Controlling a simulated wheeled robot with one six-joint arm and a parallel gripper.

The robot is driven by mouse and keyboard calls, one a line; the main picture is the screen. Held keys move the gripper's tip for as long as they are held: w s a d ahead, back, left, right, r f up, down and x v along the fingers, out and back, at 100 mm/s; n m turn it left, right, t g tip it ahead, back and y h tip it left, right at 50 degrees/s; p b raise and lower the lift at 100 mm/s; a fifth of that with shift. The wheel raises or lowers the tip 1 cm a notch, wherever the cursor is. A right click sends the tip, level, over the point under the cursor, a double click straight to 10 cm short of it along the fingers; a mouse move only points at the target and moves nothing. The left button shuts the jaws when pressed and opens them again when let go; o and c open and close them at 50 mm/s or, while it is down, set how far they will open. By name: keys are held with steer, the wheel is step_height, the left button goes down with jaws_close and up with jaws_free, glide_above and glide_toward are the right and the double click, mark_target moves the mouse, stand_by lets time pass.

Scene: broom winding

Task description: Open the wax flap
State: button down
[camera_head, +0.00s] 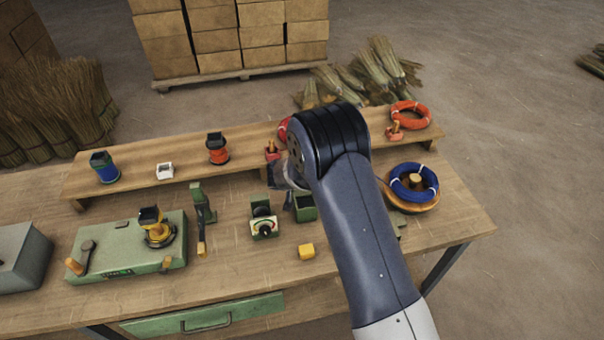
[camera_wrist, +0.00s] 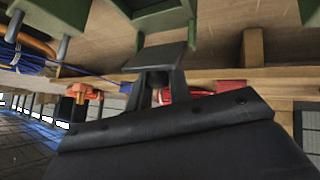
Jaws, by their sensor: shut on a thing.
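The green wax box (camera_head: 306,212) stands on the workbench in the head view, partly behind my arm, with a dark top. In the wrist view a green frame (camera_wrist: 158,20), apparently part of it, shows at the top. My gripper (camera_head: 289,199) is at its left side, mostly hidden by my forearm. In the wrist view my dark gripper (camera_wrist: 165,55) reaches up to the green part, its fingertips together there. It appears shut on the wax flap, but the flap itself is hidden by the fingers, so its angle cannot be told.
A blue wire coil (camera_head: 414,183) lies on a round stand to the right. A raised wooden shelf (camera_head: 130,180) runs behind.

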steer(key=shift+w+a+f+n+g+h, duration=0.1)
steer(key=shift+w+f+n+g+h, duration=0.25)
steer(key=shift+g, duration=0.85)
steer(key=shift+w+a+n+g+h, duration=0.15)
steer(key=shift+w+g, duration=0.25)
steer(key=shift+g, duration=0.8)
steer(key=shift+w+a+f+n+g+h, duration=0.1)
steer(key=shift+w+f+n+g+h, duration=0.2)
steer(key=shift+g, duration=0.9)
steer(key=shift+w, duration=0.15)
steer(key=c, duration=1.4)
jaws_free()
steer(key=shift+c, duration=0.2)
steer(key=shift+o, duration=0.3)
steer(key=shift+r, duration=0.1)
steer(key=w+b+v, duration=0.1)
steer(key=b+v, duration=0.1)
steer(key=v, duration=0.8)
steer(key=shift+s+a+r, duration=0.2)
steer(key=shift+s+r, duration=0.15)
